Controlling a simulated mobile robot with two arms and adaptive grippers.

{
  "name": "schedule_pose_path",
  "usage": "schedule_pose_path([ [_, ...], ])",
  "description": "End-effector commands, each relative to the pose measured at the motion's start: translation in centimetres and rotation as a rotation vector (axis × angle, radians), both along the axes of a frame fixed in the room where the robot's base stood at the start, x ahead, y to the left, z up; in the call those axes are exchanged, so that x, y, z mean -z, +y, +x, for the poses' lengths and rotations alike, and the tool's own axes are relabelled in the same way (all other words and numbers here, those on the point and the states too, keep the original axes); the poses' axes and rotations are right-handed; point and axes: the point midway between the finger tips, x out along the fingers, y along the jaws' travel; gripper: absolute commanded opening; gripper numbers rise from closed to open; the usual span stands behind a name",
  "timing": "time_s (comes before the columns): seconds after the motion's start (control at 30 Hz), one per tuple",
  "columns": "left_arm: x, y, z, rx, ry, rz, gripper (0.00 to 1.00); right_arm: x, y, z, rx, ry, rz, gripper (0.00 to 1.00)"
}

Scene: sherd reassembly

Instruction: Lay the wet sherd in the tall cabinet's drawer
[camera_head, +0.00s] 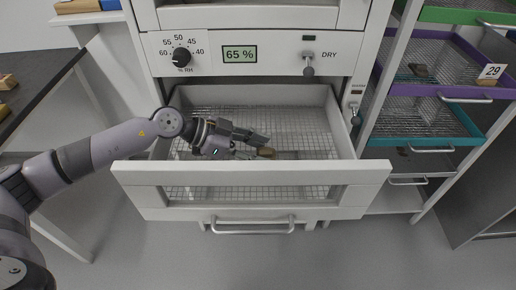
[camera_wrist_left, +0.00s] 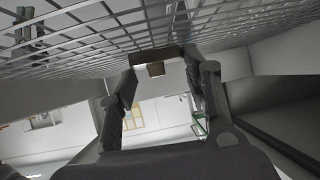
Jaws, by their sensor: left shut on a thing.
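The tall cabinet's drawer (camera_head: 250,176) is pulled open, with a wire mesh floor and a white front. My left gripper (camera_head: 262,145) reaches into it from the left, low over the mesh. It is shut on a small brown sherd (camera_head: 266,152) near the drawer's middle. The sherd also shows between the fingertips in the left wrist view (camera_wrist_left: 155,69), close to the mesh (camera_wrist_left: 110,38). I cannot tell whether the sherd touches the mesh. The fingers hide part of it. My right gripper is not in view.
Above the drawer are a humidity dial (camera_head: 181,57), a display reading 65 % (camera_head: 239,54) and a lever marked DRY (camera_head: 308,66). At the right a rack holds coloured mesh trays, one purple (camera_head: 448,90) with a tag 29. The mesh around my gripper is clear.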

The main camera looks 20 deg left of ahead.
Motion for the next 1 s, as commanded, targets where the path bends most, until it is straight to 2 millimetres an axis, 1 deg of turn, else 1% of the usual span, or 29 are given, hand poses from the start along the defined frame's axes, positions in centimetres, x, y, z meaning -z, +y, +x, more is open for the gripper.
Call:
schedule_pose_path([
  [0.1,0.1,0.0,0.0,0.000,0.001,0.000,0.08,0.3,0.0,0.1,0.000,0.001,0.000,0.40],
  [0.13,0.2,0.0,0.0,0.000,0.001,0.000,0.46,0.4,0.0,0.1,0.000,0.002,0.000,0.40],
  [0.4,0.1,0.0,0.0,0.000,0.001,0.000,0.64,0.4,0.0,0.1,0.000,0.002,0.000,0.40],
  [0.8,0.0,0.0,0.0,0.000,-0.001,0.000,0.65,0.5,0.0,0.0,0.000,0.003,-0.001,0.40],
  [0.87,-0.5,0.6,-0.2,-0.002,0.000,0.002,0.65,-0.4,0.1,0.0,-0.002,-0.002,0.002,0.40],
  [1.0,-1.8,2.7,-1.1,-0.004,0.001,0.003,0.65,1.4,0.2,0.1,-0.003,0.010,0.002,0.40],
])
